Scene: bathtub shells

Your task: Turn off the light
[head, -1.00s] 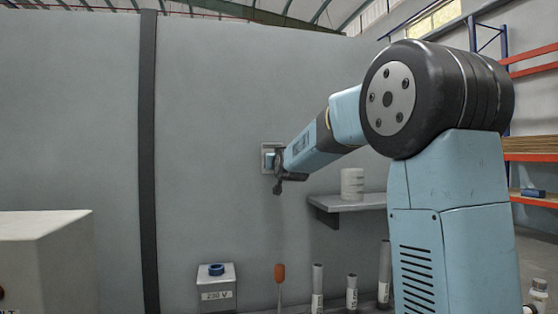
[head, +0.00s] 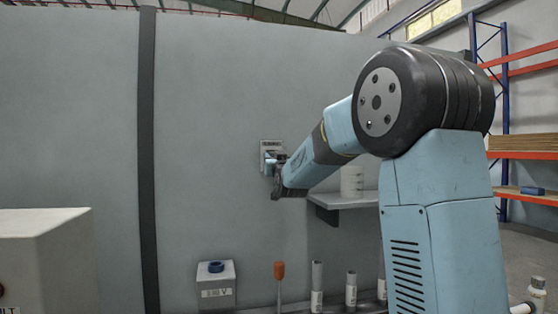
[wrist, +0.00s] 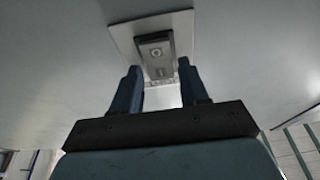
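A light switch sits on a pale plate (head: 271,146) on the grey wall, partly covered by my gripper. In the wrist view the switch (wrist: 156,52) is a grey rocker with a round mark, standing out from its plate. My gripper (head: 271,165) is close to the wall, at the lower part of the switch. In the wrist view the two blue fingers of my gripper (wrist: 160,88) are apart with nothing held between them. They lie on either side of the switch's lower end; contact cannot be told.
A grey shelf (head: 345,200) with a white cylinder (head: 352,180) is right of the switch. Below stand a box with a blue knob (head: 216,284), an orange-handled tool (head: 280,272) and several tubes. A pale cabinet (head: 45,262) is at the left. Bare wall surrounds the switch.

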